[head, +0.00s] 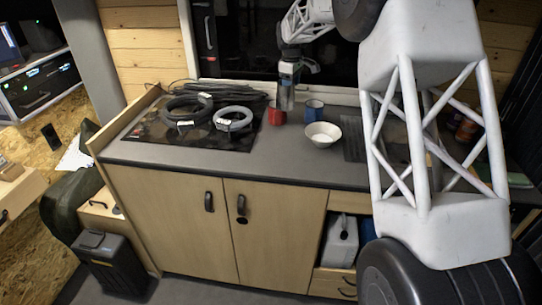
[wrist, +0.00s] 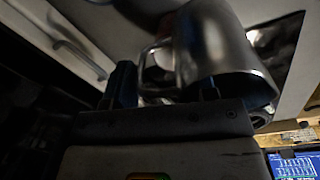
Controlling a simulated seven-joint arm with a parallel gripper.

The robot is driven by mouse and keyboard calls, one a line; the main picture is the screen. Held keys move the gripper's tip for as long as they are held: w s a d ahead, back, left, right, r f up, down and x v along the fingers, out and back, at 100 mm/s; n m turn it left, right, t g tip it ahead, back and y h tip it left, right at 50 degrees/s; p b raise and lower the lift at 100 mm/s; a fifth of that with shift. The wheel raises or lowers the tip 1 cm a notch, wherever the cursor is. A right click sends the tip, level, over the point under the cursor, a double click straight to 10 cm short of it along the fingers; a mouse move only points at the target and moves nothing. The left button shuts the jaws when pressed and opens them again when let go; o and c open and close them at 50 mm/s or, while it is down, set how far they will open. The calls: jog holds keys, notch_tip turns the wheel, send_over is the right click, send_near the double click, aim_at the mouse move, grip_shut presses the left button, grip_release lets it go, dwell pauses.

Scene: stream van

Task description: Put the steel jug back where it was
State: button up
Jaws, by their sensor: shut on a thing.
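The steel jug (head: 286,98) hangs below my gripper (head: 287,75) in the head view, at the back of the counter, left of the blue mug and partly overlapping the red mug. In the wrist view the steel jug (wrist: 213,45) is large and tilted in the picture, its handle towards the fingers of my gripper (wrist: 165,90). My gripper is shut on the jug. I cannot tell whether the jug's base touches the counter.
A red mug (head: 277,116), a blue mug (head: 314,110) and a white bowl (head: 323,134) stand close by on the dark counter (head: 270,155). Coiled cables (head: 184,112) lie on the hob to the left. The counter's front strip is clear. A window is behind.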

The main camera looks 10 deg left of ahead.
jog(key=s+f+n, duration=0.2)
jog(key=s, duration=1.4)
jog(key=s+d+f+n, duration=0.1)
jog(key=s+f+n, duration=0.1)
jog(key=s, duration=1.4)
jog(key=shift+d+f, duration=0.25)
jog(key=shift+f, duration=0.1)
jog(key=shift+w, duration=0.1)
jog(key=w+a, duration=0.3)
jog(key=w, duration=0.4)
jog(key=w+a+f, duration=0.1)
jog(key=w+a, duration=0.1)
jog(key=w, duration=0.6)
jog(key=shift+a+f, duration=0.25)
jog(key=shift+a, duration=0.15)
jog(key=shift+s, duration=0.1)
jog(key=shift+f, duration=1.75)
jog(key=shift+f, duration=0.15)
